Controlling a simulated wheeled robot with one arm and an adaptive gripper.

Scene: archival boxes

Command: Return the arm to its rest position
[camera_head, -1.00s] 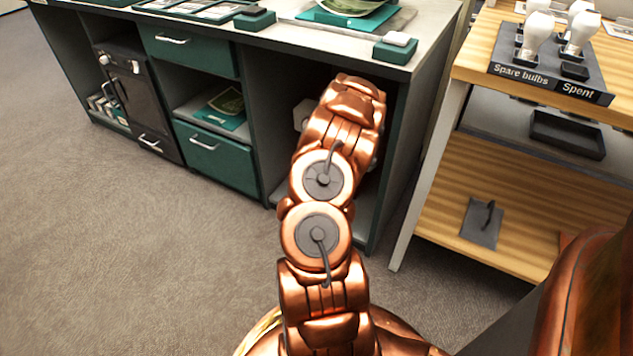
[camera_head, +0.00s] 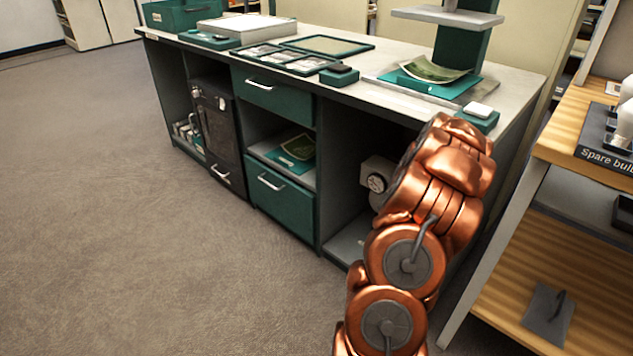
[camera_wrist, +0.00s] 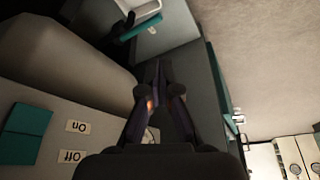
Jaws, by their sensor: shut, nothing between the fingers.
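My copper arm (camera_head: 408,250) rises from the lower middle of the head view and reaches to the counter's right end, in front of its open bay. My gripper is hidden behind the arm there. In the wrist view my gripper (camera_wrist: 158,72) points up the picture. Its dark fingers meet at the tips, with nothing seen between them. A grey panel with upside-down "On" (camera_wrist: 78,127) and "Off" (camera_wrist: 72,156) labels and a teal block (camera_wrist: 24,132) lies left of the fingers.
The counter (camera_head: 360,92) bears trays and a stand with a green sheet (camera_head: 432,70). A gauge-faced box (camera_head: 377,180) sits in the open bay behind the arm. A wooden shelf unit (camera_head: 560,140) stands close on the right. The carpet (camera_head: 130,240) at left is clear.

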